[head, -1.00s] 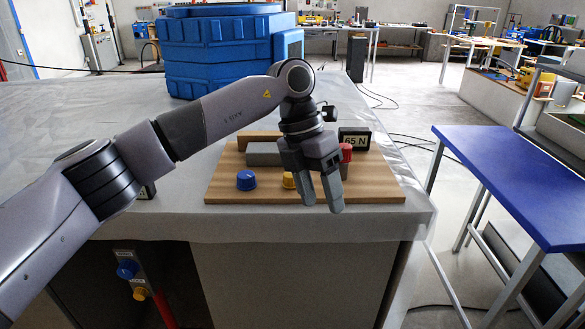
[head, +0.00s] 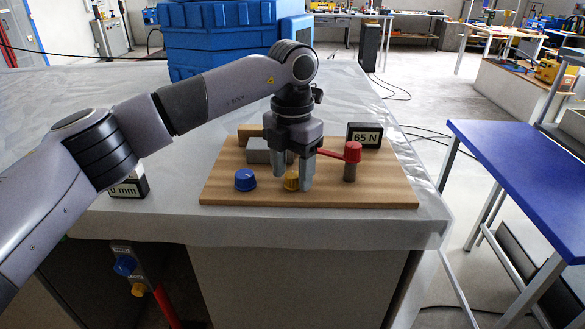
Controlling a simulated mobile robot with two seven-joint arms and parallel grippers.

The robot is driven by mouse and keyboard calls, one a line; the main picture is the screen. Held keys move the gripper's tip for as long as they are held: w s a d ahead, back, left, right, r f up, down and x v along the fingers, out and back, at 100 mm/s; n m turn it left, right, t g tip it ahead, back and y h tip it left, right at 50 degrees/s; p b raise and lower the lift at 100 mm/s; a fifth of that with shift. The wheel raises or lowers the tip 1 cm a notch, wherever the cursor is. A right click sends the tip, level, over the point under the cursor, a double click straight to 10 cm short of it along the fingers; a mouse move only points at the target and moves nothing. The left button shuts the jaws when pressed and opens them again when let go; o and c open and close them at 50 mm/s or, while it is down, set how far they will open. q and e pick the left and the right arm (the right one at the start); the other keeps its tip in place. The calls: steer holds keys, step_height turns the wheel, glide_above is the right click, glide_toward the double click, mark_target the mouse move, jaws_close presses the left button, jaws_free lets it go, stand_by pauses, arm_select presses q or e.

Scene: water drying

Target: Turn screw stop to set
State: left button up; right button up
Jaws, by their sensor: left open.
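A wooden board (head: 232,193) lies on the grey-covered table. On it are a blue knob (head: 245,179) at the left, a yellow knob (head: 291,181) near the middle, and a red knob (head: 353,151) with a red arm on a grey post (head: 349,172) at the right. I cannot tell which part is the screw stop. My left gripper (head: 299,176) is open and points straight down over the board, at the yellow knob. One finger stands just right of this knob; the other is partly hidden. I cannot tell whether they touch it. My right gripper is out of view.
A "65 N" display (head: 364,136) stands behind the red knob. A "0 mm" display (head: 129,185) is partly hidden by my left arm. A grey block (head: 257,151) sits on the board behind the knobs. A blue case (head: 222,40) stands behind, and a blue-topped table (head: 530,180) is at right.

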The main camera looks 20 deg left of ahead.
arm_select(q)
jaws_close()
steer(key=c, duration=1.1)
jaws_free()
